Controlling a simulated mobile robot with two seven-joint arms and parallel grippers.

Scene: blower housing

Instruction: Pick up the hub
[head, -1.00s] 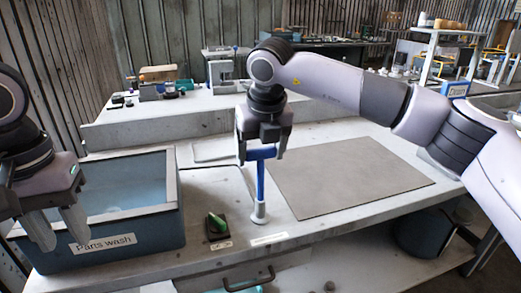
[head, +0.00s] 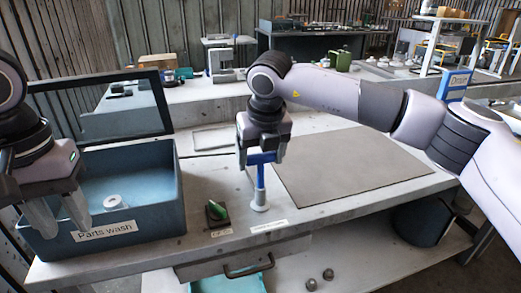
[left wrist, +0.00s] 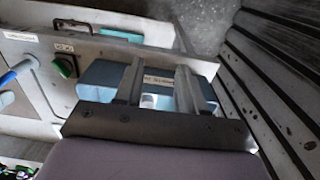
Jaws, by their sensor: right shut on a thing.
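A pale ring-shaped part (head: 112,201), which looks like the hub, lies in the blue bin marked "Parts wash" (head: 150,226). The bin's framed lid (head: 128,106) stands raised at its back. My left gripper (head: 62,217) is open and empty at the bin's left front, left of the ring and apart from it. In the left wrist view a pale part (left wrist: 148,101) shows between the open fingers (left wrist: 160,85). My right gripper (head: 262,160) is shut on the blue handle (head: 261,175), which stands on a pale round foot on the bench. The fingers partly hide its top.
A green part (head: 216,208) sits on a small dark base between bin and handle. A grey mat (head: 350,170) lies bare at the right. A drawer with a handle (head: 248,267) is below the bench front.

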